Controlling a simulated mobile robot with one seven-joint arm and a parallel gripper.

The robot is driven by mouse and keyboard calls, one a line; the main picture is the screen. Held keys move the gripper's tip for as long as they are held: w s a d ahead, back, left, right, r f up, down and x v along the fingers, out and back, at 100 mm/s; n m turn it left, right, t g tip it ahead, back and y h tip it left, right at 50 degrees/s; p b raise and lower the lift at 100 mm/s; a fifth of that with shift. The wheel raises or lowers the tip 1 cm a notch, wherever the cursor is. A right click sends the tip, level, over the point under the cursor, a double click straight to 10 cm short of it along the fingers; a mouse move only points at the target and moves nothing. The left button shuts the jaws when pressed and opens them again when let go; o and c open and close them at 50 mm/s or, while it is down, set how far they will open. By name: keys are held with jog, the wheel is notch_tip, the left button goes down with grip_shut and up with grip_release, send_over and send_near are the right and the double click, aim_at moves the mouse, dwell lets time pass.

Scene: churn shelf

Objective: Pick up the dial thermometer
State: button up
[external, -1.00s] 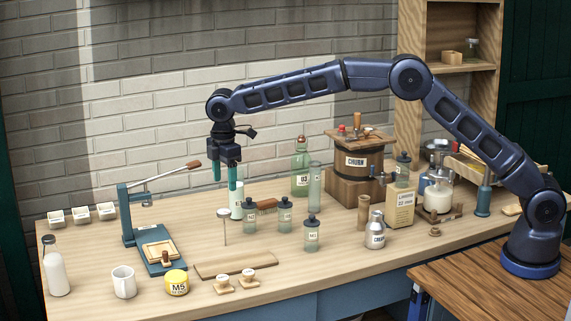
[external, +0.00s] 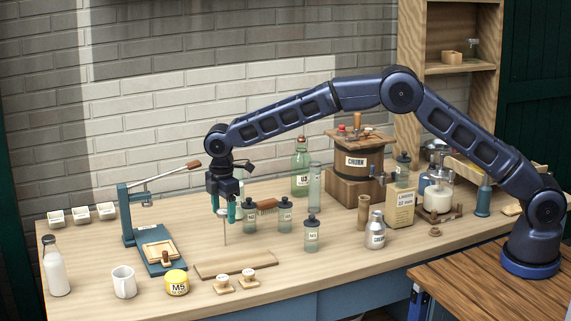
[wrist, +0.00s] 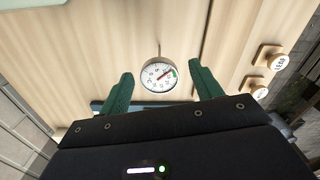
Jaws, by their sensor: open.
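The dial thermometer (external: 225,232) stands upright on its thin stem on the table, with its round white dial at the top. In the wrist view the dial (wrist: 159,74) faces the camera, with black numbers, a red needle and a green mark. My gripper (external: 224,210) is open around the level of the dial, with its green fingers pointing down. In the wrist view the dial lies between the two fingertips of my gripper (wrist: 163,78), with a gap on each side. I cannot tell whether it is at their exact depth.
A blue press (external: 160,262) stands to the left. A wooden board (external: 235,265) and two small stamps (wrist: 268,55) lie in front.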

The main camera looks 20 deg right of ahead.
jog(key=shift+f, duration=0.75)
jog(key=c, duration=1)
jog(key=shift+c, duration=0.2)
